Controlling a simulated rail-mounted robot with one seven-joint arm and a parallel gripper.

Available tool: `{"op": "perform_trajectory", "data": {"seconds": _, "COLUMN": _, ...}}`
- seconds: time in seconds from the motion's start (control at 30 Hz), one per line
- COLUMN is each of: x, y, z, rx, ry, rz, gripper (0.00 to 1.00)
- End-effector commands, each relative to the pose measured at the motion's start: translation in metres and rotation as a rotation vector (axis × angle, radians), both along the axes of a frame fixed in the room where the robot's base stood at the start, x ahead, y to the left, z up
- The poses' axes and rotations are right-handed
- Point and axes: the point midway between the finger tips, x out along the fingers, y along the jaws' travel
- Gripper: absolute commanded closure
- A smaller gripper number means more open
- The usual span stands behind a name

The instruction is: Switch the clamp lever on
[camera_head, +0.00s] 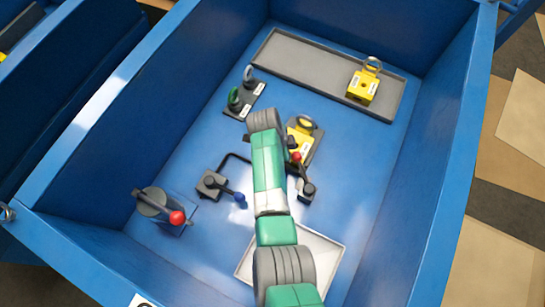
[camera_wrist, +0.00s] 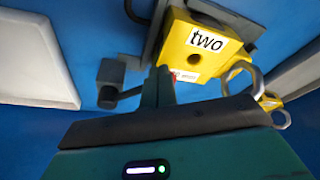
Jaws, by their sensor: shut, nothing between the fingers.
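Several levers stand in the blue bin, and I cannot tell by label which is the clamp lever. A red-knobbed lever (camera_head: 303,180) stands just right of my arm, beside the yellow block marked "two" (camera_wrist: 197,47). A blue-knobbed lever (camera_head: 216,184) stands left of my arm. A larger red-knobbed lever (camera_head: 157,205) is at the lower left. My gripper (camera_wrist: 166,76) is shut and empty, its tips close to the lower edge of the yellow block. Whether they touch it is unclear.
A grey tray (camera_head: 310,65) at the back carries another yellow block (camera_head: 362,87). A dark plate with green and grey rings (camera_head: 243,100) is left of it. A white tray (camera_head: 322,249) lies at the front right. High bin walls (camera_head: 65,150) surround everything.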

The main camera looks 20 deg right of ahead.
Motion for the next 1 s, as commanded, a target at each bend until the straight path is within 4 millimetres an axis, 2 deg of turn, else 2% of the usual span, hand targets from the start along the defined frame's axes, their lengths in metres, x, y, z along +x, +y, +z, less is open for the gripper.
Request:
{"op": "perform_trajectory", "data": {"seconds": 0.17, "x": 0.014, "y": 0.027, "z": 0.005, "rx": 0.001, "ry": -0.003, "rz": 0.001, "gripper": 1.00}}
{"op": "perform_trajectory", "data": {"seconds": 0.2, "x": 0.018, "y": 0.034, "z": 0.011, "rx": 0.002, "ry": -0.003, "rz": 0.001, "gripper": 1.00}}
{"op": "perform_trajectory", "data": {"seconds": 0.23, "x": 0.018, "y": 0.034, "z": 0.025, "rx": 0.001, "ry": -0.004, "rz": -0.001, "gripper": 1.00}}
{"op": "perform_trajectory", "data": {"seconds": 0.4, "x": 0.020, "y": 0.045, "z": 0.065, "rx": 0.001, "ry": -0.004, "rz": -0.001, "gripper": 1.00}}
{"op": "perform_trajectory", "data": {"seconds": 0.6, "x": 0.023, "y": 0.055, "z": 0.094, "rx": 0.002, "ry": -0.002, "rz": -0.002, "gripper": 1.00}}
{"op": "perform_trajectory", "data": {"seconds": 0.77, "x": 0.024, "y": 0.058, "z": 0.102, "rx": 0.003, "ry": -0.001, "rz": -0.002, "gripper": 1.00}}
{"op": "perform_trajectory", "data": {"seconds": 1.0, "x": 0.024, "y": 0.058, "z": 0.103, "rx": 0.003, "ry": -0.002, "rz": -0.002, "gripper": 1.00}}
